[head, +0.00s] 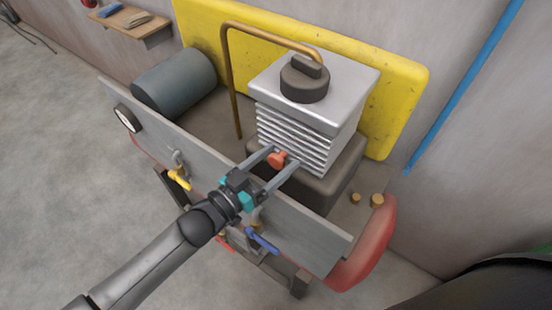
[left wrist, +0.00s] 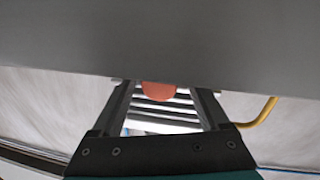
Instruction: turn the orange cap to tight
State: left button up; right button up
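The orange cap (head: 277,159) sits low on the front of the silver finned block (head: 310,128). My left gripper (head: 284,156) reaches over the grey front panel, with one finger on each side of the cap. In the left wrist view the cap (left wrist: 159,88) shows between the two spread fingers (left wrist: 162,92), with a visible gap on both sides. The gripper is open and appears not to touch the cap. A grey surface hides the cap's upper part in that view. My right gripper is not in view.
The grey front panel (head: 320,243) runs under my left wrist, with a yellow handle (head: 179,180) and a blue handle (head: 262,240) on it. A bent brass pipe (head: 229,75) and a dark cylinder (head: 175,82) stand left of the block. Yellow board (head: 405,85) stands behind.

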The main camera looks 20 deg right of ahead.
pick_arm(q)
jog(key=c, duration=0.4)
grip_shut()
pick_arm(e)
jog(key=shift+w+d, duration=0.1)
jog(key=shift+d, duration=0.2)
pick_arm(q)
jog(key=shift+m, duration=0.3)
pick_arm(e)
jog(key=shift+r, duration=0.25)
pick_arm(q)
jog(key=shift+r+m+p, duration=0.1)
jog(key=shift+m+p, duration=0.6)
jog(key=shift+m, duration=0.3)
jog(key=shift+m+y+p, duration=0.5)
jog(key=shift+m+p, duration=0.1)
jog(key=shift+m, duration=0.6)
jog(key=m+p, duration=0.1)
jog(key=m, duration=0.3)
jog(key=shift+m+y, duration=0.3)
jog(key=shift+y, duration=0.1)
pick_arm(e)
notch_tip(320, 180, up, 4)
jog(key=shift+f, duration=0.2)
